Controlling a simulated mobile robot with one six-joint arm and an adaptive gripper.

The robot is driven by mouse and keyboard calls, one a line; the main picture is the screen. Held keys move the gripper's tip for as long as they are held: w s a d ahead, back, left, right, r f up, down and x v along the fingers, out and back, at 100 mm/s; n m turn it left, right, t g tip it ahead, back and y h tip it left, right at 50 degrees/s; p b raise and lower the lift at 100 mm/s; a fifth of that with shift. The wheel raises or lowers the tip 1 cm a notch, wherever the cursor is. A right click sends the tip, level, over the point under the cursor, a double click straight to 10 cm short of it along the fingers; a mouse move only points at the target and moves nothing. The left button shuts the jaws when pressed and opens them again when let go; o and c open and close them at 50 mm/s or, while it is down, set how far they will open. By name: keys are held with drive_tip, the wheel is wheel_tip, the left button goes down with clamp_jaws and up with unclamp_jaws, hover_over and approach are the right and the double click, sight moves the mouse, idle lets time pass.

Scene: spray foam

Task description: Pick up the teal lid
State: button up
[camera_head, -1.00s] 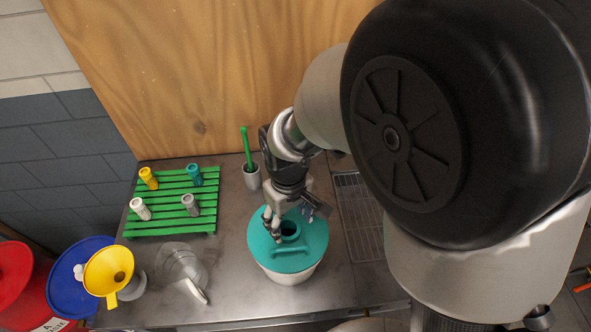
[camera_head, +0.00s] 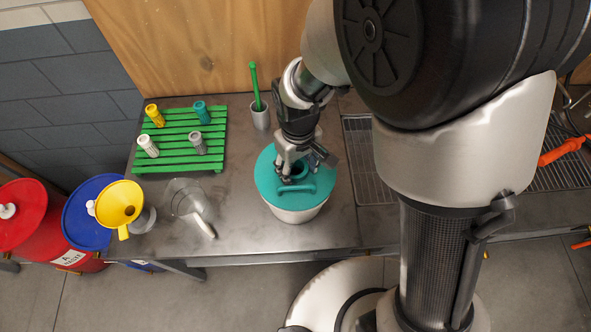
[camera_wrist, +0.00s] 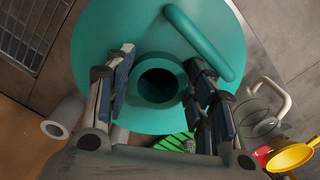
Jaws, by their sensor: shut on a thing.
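The teal lid (camera_head: 267,178) sits on a white round tub (camera_head: 300,215) on the metal counter. It has a raised round collar with a dark hole and a bar handle nearer the camera. My gripper (camera_head: 292,172) is over the lid from above, its fingers at the collar. In the wrist view the lid (camera_wrist: 110,35) fills the top, and my gripper (camera_wrist: 160,88) has one finger on either side of the collar, shut on it. The finger contact is partly hidden. I cannot tell any gap between lid and tub.
A green slatted rack (camera_head: 180,153) with several small bottles stands left. A grey cup (camera_head: 261,118) with a green-handled tool stands behind the lid. A clear jug (camera_head: 187,199) and yellow funnel (camera_head: 119,203) are left. A wire grate (camera_head: 365,160) lies right.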

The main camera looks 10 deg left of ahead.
drive_tip(key=shift+c, duration=1.3)
